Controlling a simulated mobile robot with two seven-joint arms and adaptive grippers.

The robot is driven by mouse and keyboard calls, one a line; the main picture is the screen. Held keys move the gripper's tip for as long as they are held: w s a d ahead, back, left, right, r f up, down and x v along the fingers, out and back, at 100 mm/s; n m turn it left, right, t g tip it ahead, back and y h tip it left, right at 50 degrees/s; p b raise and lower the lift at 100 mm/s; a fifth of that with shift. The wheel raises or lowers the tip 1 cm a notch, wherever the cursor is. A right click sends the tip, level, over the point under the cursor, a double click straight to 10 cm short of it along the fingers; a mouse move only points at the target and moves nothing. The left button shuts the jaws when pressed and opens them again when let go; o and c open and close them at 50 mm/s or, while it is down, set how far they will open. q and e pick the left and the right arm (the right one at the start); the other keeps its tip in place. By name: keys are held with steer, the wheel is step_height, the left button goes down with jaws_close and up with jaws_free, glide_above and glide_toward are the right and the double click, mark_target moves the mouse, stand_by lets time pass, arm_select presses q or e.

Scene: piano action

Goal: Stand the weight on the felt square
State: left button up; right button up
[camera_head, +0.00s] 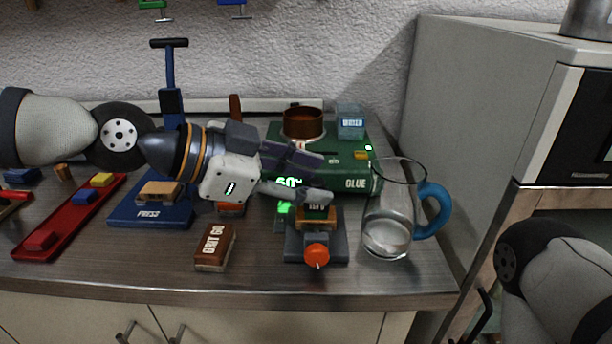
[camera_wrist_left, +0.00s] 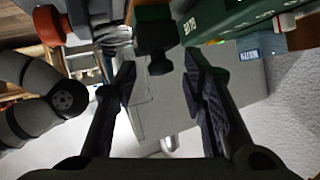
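A small dark weight (camera_head: 317,207) with a pale label stands on the wooden block held by the grey vise (camera_head: 302,250). In the left wrist view the dark weight (camera_wrist_left: 155,38) shows its knob, with a green surface at its base, seemingly the felt square (camera_wrist_left: 154,12). The felt is mostly hidden in the head view. My left gripper (camera_head: 325,178) reaches in from the left just above the weight. In the left wrist view the left gripper (camera_wrist_left: 160,75) has its fingers apart, with the knob between the tips and a gap on both sides. My right gripper is out of view.
A green glue station (camera_head: 355,183) stands behind the gripper. A glass jug (camera_head: 390,225) with a blue handle is right of the vise. A brown grit block (camera_head: 215,246) lies at the front, a blue press (camera_head: 150,213) and red tray (camera_head: 70,220) at left.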

arm_select(q)
steer(key=shift+r, duration=0.2)
steer(key=v, duration=1.2)
steer(key=shift+p, duration=0.45)
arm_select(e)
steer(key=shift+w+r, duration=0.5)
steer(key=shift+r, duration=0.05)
